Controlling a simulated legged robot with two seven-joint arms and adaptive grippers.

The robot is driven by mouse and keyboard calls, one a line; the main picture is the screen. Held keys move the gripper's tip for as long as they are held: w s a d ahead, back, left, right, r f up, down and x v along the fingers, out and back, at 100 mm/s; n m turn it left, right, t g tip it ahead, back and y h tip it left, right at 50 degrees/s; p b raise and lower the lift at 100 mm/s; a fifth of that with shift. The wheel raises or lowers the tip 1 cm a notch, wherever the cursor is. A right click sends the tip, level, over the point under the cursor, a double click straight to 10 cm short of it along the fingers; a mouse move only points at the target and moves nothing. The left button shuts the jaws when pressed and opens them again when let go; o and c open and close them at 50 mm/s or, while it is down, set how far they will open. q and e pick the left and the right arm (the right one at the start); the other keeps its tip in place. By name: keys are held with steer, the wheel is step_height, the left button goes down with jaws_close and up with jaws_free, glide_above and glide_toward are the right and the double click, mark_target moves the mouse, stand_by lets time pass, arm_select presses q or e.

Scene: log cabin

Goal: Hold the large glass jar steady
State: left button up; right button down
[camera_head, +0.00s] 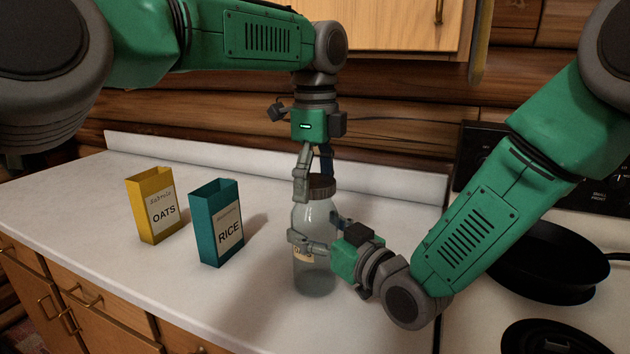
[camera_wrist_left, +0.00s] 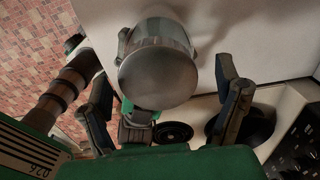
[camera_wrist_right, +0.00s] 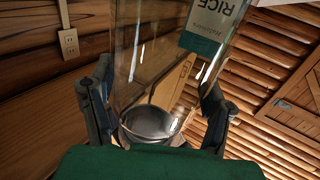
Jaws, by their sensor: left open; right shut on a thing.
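The large glass jar (camera_head: 316,272) stands upright on the white counter, with a dark lid (camera_head: 321,186) on top. My right gripper (camera_head: 320,236) is shut on the jar's body from the right side, one finger on each side of the glass. My left gripper (camera_head: 316,172) points down from above at the lid. In the left wrist view its fingers stand apart on either side of the round lid (camera_wrist_left: 156,75), with gaps showing. In the right wrist view the clear glass of the jar (camera_wrist_right: 150,60) lies between the fingers. The jar's label is mostly hidden by my right gripper.
A teal RICE box (camera_head: 217,222) and a yellow OATS box (camera_head: 153,206) stand open-topped on the counter (camera_head: 110,270) left of the jar. A stove with a black pan (camera_head: 550,262) is at the right. A wooden cabinet (camera_head: 400,22) hangs above.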

arm_select(q)
steer(key=c, duration=1.2)
steer(key=n, duration=0.3)
steer(key=shift+n, duration=0.3)
steer(key=n, duration=0.4)
steer(key=shift+n, duration=0.4)
steer(key=n, duration=0.4)
steer(key=shift+n, duration=0.3)
steer(key=n, duration=0.3)
steer(key=shift+d+r+n, duration=0.1)
steer(key=shift+n, duration=0.3)
